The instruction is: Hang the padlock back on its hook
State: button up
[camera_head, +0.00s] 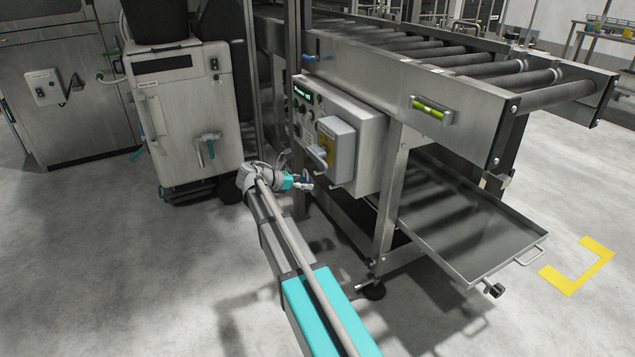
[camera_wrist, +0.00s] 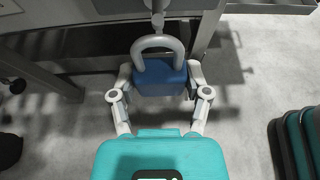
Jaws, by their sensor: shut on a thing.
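The padlock has a blue body (camera_wrist: 160,80) and a thick grey shackle, which points up and away from my gripper in the wrist view. My gripper (camera_wrist: 161,84) is shut on the blue body, one finger on each side. A thin grey rod with a rounded end, probably the hook (camera_wrist: 157,18), meets the top of the shackle in the picture. I cannot tell whether the shackle is around it, touching it or apart. In the head view my gripper (camera_head: 301,182) is small, just below and left of the control box, with a bit of blue padlock (camera_head: 306,181) at its tip.
The control box (camera_head: 360,125) with a grey-and-yellow switch housing (camera_head: 335,145) hangs on the roller conveyor's frame. A conveyor leg (camera_head: 388,200) and a low metal tray (camera_head: 470,225) stand to the right. A grey cabinet (camera_head: 190,115) is at left. Open floor lies in front.

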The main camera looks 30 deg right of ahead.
jog(key=shift+d, duration=0.5)
jog(key=shift+b+x, duration=0.55)
jog(key=shift+x, duration=1.45)
jog(key=shift+r, duration=0.2)
jog(key=shift+f, duration=0.2)
jog(key=o, duration=1.3)
jog(key=shift+c, duration=0.2)
jog(key=p+v, duration=0.4)
jog(key=v, duration=0.9)
jog(key=shift+w+a+p, duration=0.2)
jog(key=shift+a+p, duration=0.2)
